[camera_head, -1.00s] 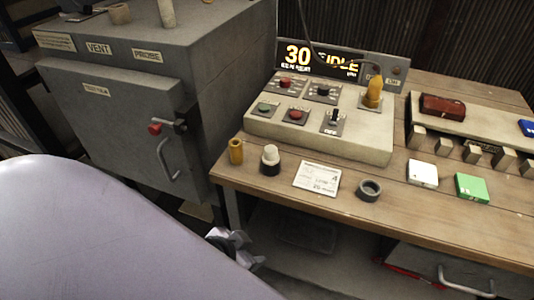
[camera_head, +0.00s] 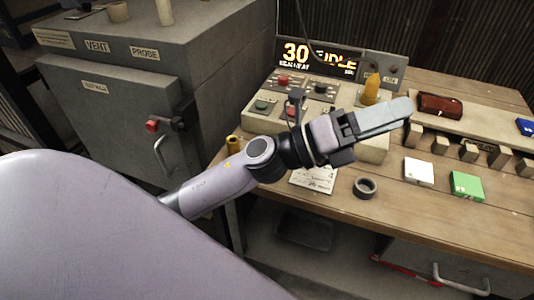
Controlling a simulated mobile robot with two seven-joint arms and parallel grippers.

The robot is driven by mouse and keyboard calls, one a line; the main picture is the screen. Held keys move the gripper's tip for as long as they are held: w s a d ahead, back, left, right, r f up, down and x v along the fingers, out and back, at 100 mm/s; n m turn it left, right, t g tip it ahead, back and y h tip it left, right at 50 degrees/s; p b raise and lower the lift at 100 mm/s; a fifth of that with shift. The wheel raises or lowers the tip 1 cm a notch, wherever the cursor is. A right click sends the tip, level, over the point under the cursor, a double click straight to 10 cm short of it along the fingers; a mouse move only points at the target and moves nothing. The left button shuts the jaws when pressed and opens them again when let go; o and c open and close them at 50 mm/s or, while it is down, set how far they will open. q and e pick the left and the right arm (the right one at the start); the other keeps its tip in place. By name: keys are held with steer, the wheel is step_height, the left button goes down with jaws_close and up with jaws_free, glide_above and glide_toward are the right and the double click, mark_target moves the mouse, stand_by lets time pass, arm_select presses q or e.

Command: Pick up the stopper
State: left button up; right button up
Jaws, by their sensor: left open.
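My left gripper (camera_head: 400,111) reaches in from the left over the workbench, with its fingers pointing right. It is open and seen from the side, with nothing visible between its fingers. It hangs above the right front of the control box (camera_head: 262,116). A dark piece with a pale top, possibly the stopper, stood at the bench's front left; my left arm now hides that spot. A brass-coloured cylinder (camera_head: 233,143) shows just above my forearm. A dark grey ring (camera_head: 365,187) lies on the bench below the gripper. My right gripper is not in view.
An orange plug (camera_head: 371,90) with a cable stands on the control box behind the gripper. A printed card (camera_head: 315,180), a white block (camera_head: 419,172) and a green block (camera_head: 467,185) lie near the front. A red object (camera_head: 441,105) rests at the right. A grey cabinet (camera_head: 110,100) stands left.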

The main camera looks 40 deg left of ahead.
arm_select(q)
step_height(320, 180, down, 10)
steer(key=r+m+g+y, duration=0.1)
steer(key=m+g+y, duration=0.4)
steer(key=m+g, duration=0.95)
steer(key=a+m+y, duration=0.1)
steer(key=a+y, duration=0.3)
steer(key=a, duration=0.3)
steer(key=w+a+f+m+y, duration=0.1)
steer(key=a+m+y, duration=0.1)
steer(key=a+y, duration=0.2)
steer(key=w+a+f+m+y, duration=0.1)
steer(key=a+y, duration=0.4)
steer(key=a, duration=0.6)
steer(key=shift+w+f+m+t, duration=0.2)
steer(key=shift+w+m+t, duration=0.05)
steer(key=shift+t, duration=0.1)
steer(key=shift+a, duration=0.3)
steer(key=f, duration=0.2)
steer(key=f+p, duration=0.1)
steer(key=f, duration=0.3)
steer(key=shift+s+d+f+p, duration=0.1)
steer(key=shift+s+d+p, duration=0.05)
steer(key=shift+s+p, duration=0.2)
steer(key=shift+w+f, duration=0.1)
steer(key=shift+f, duration=0.3)
